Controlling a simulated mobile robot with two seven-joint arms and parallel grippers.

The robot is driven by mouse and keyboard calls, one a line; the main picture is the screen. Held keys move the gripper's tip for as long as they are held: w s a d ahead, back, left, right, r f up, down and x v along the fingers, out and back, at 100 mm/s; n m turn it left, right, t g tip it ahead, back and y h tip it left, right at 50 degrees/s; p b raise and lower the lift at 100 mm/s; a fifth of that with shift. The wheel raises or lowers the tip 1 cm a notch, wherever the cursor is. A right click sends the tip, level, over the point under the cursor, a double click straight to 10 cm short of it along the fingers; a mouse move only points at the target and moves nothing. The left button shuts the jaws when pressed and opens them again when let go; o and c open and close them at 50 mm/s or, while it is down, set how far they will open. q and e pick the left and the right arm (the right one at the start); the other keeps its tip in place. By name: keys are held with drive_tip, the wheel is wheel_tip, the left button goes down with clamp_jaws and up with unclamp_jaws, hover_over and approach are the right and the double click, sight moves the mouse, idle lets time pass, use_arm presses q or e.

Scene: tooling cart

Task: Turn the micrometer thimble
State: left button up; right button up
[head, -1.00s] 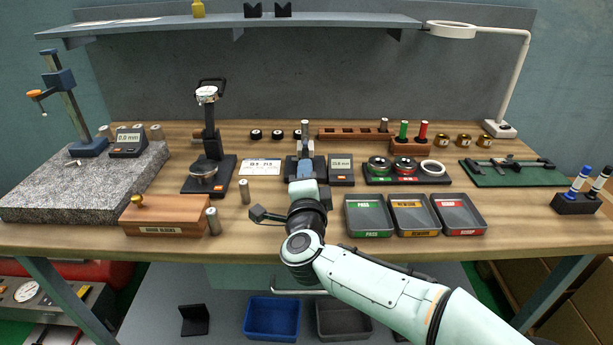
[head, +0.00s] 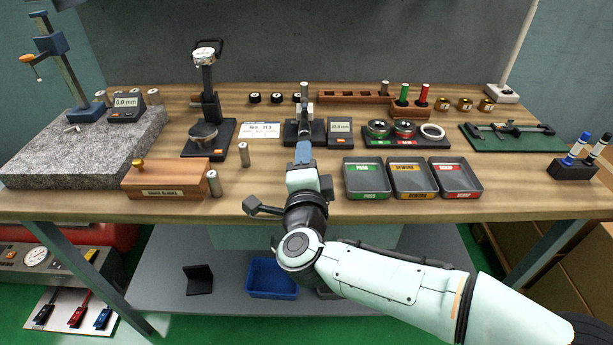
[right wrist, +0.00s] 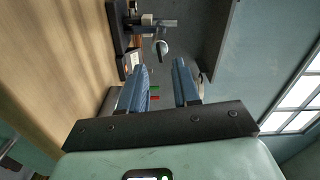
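The micrometer stands upright in its black stand (head: 290,133) at the middle of the bench, with a light cylinder (head: 304,89) above it. In the right wrist view the micrometer (right wrist: 150,21) is at the top, and a round metal end (right wrist: 162,47), perhaps the thimble, points towards me. My right gripper (head: 304,148) is in front of the stand and overlaps its lower front edge in the head view. In the right wrist view its two blue fingers (right wrist: 160,78) are apart with nothing between them. The thimble is hard to make out in the head view. My left gripper is out of view.
A digital readout (head: 340,128) stands right of the micrometer, a card (head: 260,130) left of it. PASS (head: 366,194), REWORK (head: 414,192) and SCRAP (head: 461,193) trays lie front right. A metal cylinder (head: 244,154) and wooden box (head: 165,178) are front left. Bare bench lies between.

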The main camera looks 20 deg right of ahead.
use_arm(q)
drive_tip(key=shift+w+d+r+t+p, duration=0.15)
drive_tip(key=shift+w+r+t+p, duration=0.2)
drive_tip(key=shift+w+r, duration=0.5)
use_arm(e)
drive_tip(key=v, duration=0.6)
drive_tip(key=shift+s, duration=0.2)
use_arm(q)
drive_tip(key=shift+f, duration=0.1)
